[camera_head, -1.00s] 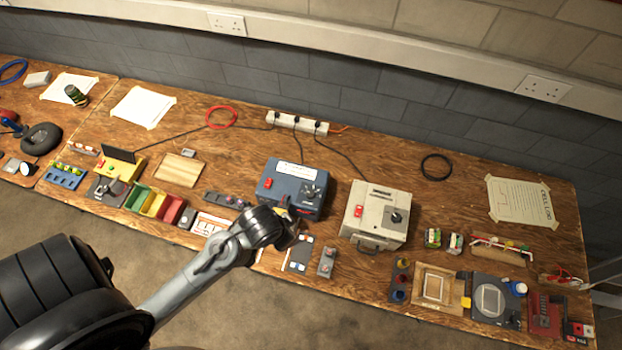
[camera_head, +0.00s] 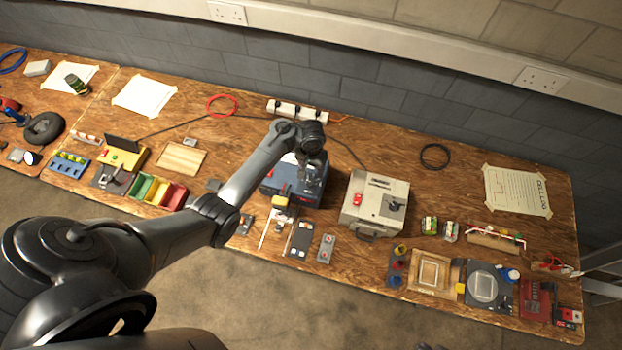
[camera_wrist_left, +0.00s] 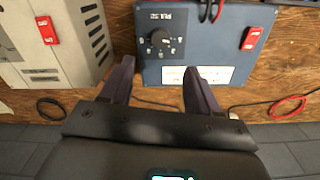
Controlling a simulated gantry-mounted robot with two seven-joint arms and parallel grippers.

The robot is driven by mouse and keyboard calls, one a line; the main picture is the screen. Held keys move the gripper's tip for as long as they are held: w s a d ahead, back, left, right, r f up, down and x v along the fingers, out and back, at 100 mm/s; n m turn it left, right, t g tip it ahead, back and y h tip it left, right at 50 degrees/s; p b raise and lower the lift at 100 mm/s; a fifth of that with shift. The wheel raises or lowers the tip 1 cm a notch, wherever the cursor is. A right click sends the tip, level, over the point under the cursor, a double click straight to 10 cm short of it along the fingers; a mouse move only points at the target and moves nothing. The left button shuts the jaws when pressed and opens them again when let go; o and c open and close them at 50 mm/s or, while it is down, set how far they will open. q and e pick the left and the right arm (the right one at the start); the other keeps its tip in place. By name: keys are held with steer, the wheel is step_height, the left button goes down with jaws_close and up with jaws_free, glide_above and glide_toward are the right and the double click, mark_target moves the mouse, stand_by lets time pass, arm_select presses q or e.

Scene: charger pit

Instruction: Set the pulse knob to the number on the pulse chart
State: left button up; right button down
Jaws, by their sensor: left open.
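The blue charger box (camera_head: 277,190) stands near the middle of the bench, partly hidden by my left arm in the head view. In the left wrist view the box (camera_wrist_left: 200,45) shows a black round knob (camera_wrist_left: 159,39) under a "PULSE" label, ringed by small marks too small to read. My left gripper (camera_wrist_left: 158,68) is open and empty, its two dark fingers apart below the knob in that view; in the head view it hangs over the box (camera_head: 313,168). I cannot tell which paper is the pulse chart. My right gripper is not in view.
A beige box (camera_head: 374,203) with its own knob stands right of the blue box. A red switch (camera_wrist_left: 251,38) sits on the blue box beside the knob. A power strip (camera_head: 297,110) and cables lie behind. Small parts crowd the bench's front edge.

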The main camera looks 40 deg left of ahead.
mark_target(311, 181)
arm_select(q)
step_height(311, 181, down, 10)
steer(key=b, duration=0.3)
stand_by(0.3)
steer(key=c, duration=1)
steer(key=shift+c, duration=0.2)
